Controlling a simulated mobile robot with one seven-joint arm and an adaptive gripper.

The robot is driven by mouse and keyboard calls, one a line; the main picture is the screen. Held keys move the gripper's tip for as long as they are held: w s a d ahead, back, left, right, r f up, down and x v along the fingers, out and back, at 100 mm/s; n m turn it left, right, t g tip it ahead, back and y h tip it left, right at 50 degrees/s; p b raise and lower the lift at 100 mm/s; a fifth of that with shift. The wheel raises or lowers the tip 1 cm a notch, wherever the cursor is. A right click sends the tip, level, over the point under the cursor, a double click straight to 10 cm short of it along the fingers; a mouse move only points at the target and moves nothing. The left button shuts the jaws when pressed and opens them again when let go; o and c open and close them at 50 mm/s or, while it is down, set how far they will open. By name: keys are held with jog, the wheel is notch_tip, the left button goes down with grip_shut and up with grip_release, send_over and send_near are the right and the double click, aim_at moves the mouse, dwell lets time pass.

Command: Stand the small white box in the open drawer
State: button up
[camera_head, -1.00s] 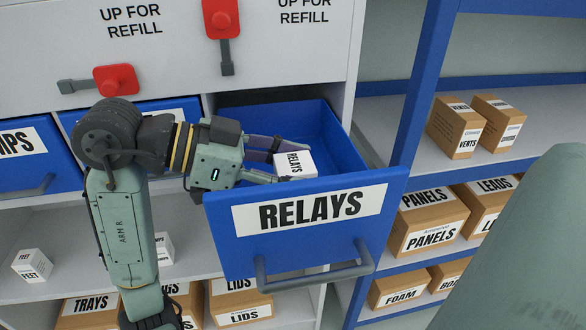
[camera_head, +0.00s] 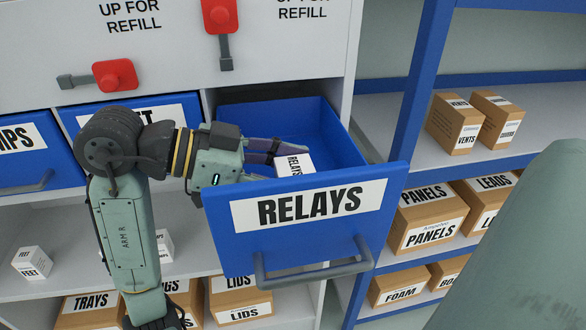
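The small white box (camera_head: 294,164) is labelled RELAYS and is inside the open blue drawer (camera_head: 333,128), near its front panel. Its lower part is hidden behind that panel, so I cannot tell whether it touches the drawer floor. My gripper (camera_head: 282,162) reaches in over the drawer's left side and is shut on the box. One finger shows along the box's far side; the nearer finger is mostly hidden by the front panel. The drawer front is also labelled RELAYS and has a grey handle below the label.
Closed blue drawers (camera_head: 17,150) lie to the left. A red latch (camera_head: 115,75) and another red latch (camera_head: 219,15) sit on the white panel above. Blue-framed shelves with cardboard boxes (camera_head: 427,222) stand at right. A white FEET box (camera_head: 32,263) is on the lower-left shelf.

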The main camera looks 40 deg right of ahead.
jog(key=o, duration=0.3)
jog(key=shift+s+f, duration=0.1)
jog(key=shift+f, duration=0.6)
jog(key=shift+r, duration=0.4)
jog(key=v, duration=0.4)
jog(key=b+v, duration=0.1)
jog(key=v, duration=0.3)
jog(key=b+v, duration=0.1)
jog(key=v, duration=0.3)
jog(key=shift+w+r, duration=0.35)
jog(key=shift+r, duration=0.15)
jog(key=shift+d, duration=0.1)
